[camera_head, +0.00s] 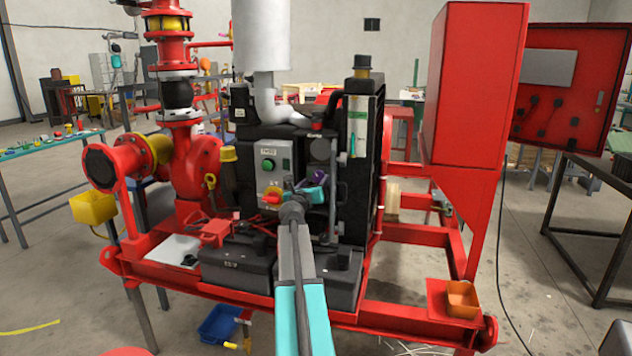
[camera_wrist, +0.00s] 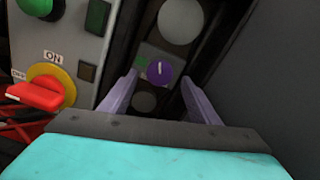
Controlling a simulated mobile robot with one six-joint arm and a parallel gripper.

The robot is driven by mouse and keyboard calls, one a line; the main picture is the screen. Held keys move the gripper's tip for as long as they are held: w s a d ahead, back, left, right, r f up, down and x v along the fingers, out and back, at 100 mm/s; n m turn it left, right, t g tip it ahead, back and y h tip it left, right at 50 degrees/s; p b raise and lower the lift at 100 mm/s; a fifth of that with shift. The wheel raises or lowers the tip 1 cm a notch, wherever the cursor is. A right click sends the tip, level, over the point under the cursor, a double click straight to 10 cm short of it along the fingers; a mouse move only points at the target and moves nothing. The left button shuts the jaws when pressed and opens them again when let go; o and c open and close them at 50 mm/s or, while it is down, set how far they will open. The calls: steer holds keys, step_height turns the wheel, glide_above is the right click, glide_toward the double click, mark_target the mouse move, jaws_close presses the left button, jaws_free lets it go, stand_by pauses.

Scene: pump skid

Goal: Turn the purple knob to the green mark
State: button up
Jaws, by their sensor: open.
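The purple knob (camera_wrist: 160,72) sits on a small grey plate in the wrist view, with a pale pointer line on its face that stands close to upright. A green mark (camera_wrist: 142,61) lies just up and left of the knob. My gripper (camera_wrist: 158,88) is open, with one purple finger on each side below the knob and a gap to it on both sides. In the head view my gripper (camera_head: 309,185) is at the engine panel, and the knob is hidden or too small to tell there.
Left of the knob is a grey control box (camera_head: 270,165) with a green button (camera_wrist: 38,6) and a red-handled ON/OFF switch (camera_wrist: 38,94). A dark wall (camera_wrist: 280,70) stands close on the right in the wrist view. Round grey discs (camera_wrist: 181,20) lie above and below the knob.

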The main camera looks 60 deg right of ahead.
mark_target(319, 176)
steer(key=shift+x, duration=1.3)
steer(key=shift+c, duration=0.5)
steer(key=c, duration=1)
